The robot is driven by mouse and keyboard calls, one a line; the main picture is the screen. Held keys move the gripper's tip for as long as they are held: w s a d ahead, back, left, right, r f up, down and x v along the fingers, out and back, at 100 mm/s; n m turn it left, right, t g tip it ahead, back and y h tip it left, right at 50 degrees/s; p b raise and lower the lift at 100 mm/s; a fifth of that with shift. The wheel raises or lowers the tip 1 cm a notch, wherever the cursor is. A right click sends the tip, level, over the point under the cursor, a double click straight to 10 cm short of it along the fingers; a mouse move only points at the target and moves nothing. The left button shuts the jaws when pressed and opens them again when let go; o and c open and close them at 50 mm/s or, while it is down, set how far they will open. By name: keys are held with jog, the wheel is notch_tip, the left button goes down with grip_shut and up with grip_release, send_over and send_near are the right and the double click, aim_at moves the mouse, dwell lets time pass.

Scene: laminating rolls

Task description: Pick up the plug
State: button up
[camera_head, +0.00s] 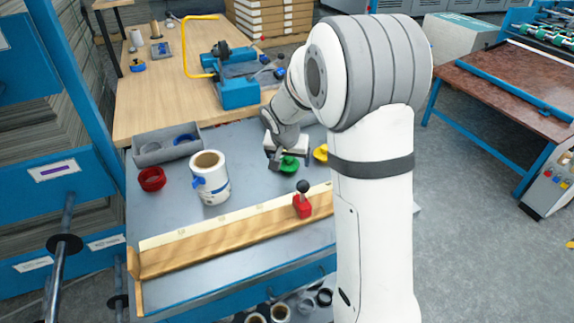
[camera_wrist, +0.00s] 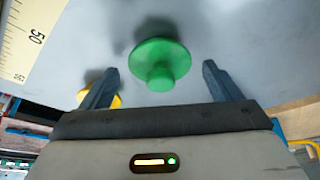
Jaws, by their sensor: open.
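A green plug (camera_head: 288,165) with a round flange and a narrower knob sits on the grey tabletop, right of the white roll. It also shows in the wrist view (camera_wrist: 160,62), ahead of and between my two fingers. A yellow plug (camera_head: 321,153) lies to its right, partly hidden by my arm; in the wrist view it shows as a yellow disc (camera_wrist: 113,101) behind the left finger. A red ring-shaped piece (camera_head: 151,179) lies at the left of the table. My gripper (camera_wrist: 160,85) is open and empty, its fingertips close to the green plug.
A white roll (camera_head: 211,180) stands on the grey table (camera_head: 240,150) near a grey tray (camera_head: 150,153) with blue rings. A wooden rail with a ruler (camera_head: 235,232) and a red black-knobbed slider (camera_head: 302,205) runs along the front. A blue machine (camera_head: 238,92) stands behind.

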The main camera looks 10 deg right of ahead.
jog(key=shift+c, duration=0.4)
jog(key=c, duration=1)
jog(key=shift+o, duration=0.2)
